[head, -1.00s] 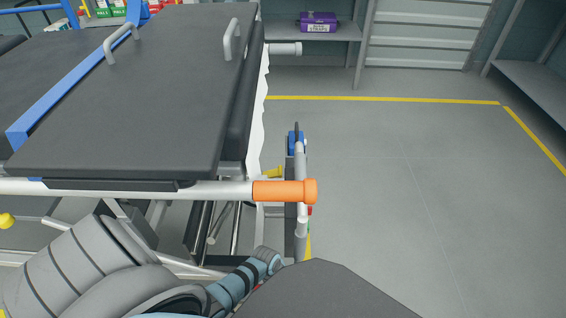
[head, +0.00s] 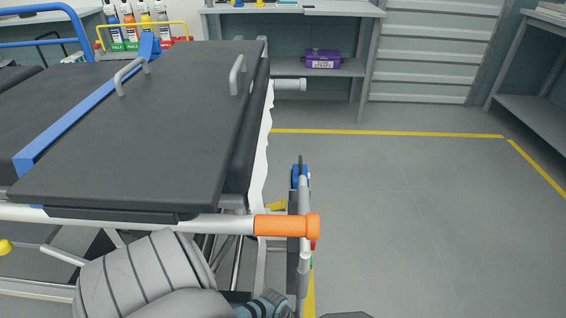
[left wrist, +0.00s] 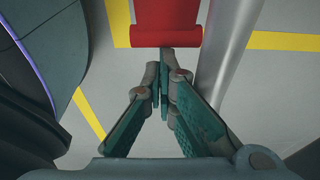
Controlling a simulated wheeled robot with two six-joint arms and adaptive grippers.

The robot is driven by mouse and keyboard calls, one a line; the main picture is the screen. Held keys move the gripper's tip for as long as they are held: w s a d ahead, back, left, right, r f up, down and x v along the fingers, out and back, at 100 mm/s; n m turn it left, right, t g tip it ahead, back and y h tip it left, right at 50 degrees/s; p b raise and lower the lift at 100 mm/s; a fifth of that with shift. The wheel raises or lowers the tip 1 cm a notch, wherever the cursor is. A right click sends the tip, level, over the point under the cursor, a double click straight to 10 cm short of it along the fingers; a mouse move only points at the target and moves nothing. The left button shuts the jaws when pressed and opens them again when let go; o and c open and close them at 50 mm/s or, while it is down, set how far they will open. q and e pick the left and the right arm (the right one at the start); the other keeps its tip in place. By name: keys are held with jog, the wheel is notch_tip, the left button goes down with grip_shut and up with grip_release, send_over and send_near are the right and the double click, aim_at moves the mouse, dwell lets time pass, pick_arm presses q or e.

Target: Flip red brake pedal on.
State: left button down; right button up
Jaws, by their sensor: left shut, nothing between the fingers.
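The red brake pedal (left wrist: 166,20) shows at the top of the left wrist view, with a rolled lip at its lower edge. My left gripper (left wrist: 163,57) is shut and empty. Its tips are at the pedal's lip in the picture; I cannot tell whether they touch it. In the head view only a small red patch shows low by the stretcher's (head: 130,140) right-hand end, beside the upright frame tube. My left arm comes in at the lower left there, and its fingers are hidden. My right gripper is not in view.
A grey tube (left wrist: 222,60) stands just right of the pedal in the left wrist view. The stretcher's rail ends in an orange grip (head: 285,225) above my left arm. Open floor (head: 430,220) with yellow lines lies to the right. A shelf holds a purple box (head: 322,59).

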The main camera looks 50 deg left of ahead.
pick_arm(q)
jog(key=v, duration=1.2)
jog(key=shift+d, duration=0.1)
